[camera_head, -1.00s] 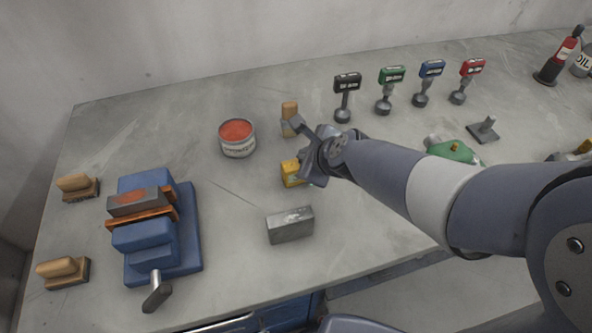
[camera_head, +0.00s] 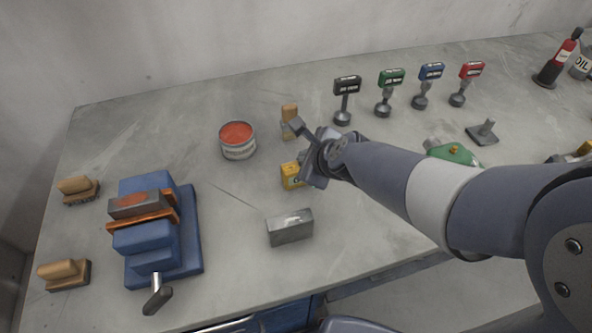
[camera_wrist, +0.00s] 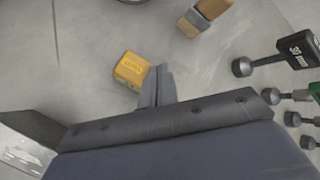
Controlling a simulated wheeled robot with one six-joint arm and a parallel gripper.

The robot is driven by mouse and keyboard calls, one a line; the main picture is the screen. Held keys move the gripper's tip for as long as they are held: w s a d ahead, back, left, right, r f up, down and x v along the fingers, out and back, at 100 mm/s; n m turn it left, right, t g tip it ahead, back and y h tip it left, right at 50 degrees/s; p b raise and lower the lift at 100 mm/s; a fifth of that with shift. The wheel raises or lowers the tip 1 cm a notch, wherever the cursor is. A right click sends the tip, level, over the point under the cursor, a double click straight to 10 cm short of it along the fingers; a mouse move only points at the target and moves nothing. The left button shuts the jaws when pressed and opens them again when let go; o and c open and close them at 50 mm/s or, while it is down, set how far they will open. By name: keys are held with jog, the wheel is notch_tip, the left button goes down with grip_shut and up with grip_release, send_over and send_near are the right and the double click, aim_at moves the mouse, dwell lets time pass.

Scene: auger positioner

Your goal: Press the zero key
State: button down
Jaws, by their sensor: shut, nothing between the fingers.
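A small yellow box-shaped device (camera_head: 291,176) stands on the grey bench, partly hidden by my gripper in the head view. It also shows in the wrist view (camera_wrist: 131,70), left of my fingers, with faint markings too small to read. I cannot make out the zero key on it. My gripper (camera_head: 307,172) is shut and empty, just right of the yellow device. In the wrist view my closed fingers (camera_wrist: 160,82) are close beside its right side. I cannot tell whether they touch it.
A steel block (camera_head: 290,227) lies in front of the device. A red-topped can (camera_head: 238,140) and a wooden-topped piece (camera_head: 289,122) stand behind. A blue vise (camera_head: 160,230) is at left. Several labelled tools (camera_head: 391,90) stand at back right, near a green object (camera_head: 452,151).

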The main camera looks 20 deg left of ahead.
jog(key=shift+r+p, duration=0.45)
jog(key=shift+r, duration=0.25)
jog(key=shift+r, duration=0.1)
notch_tip(320, 180, up, 6)
jog(key=p, duration=0.6)
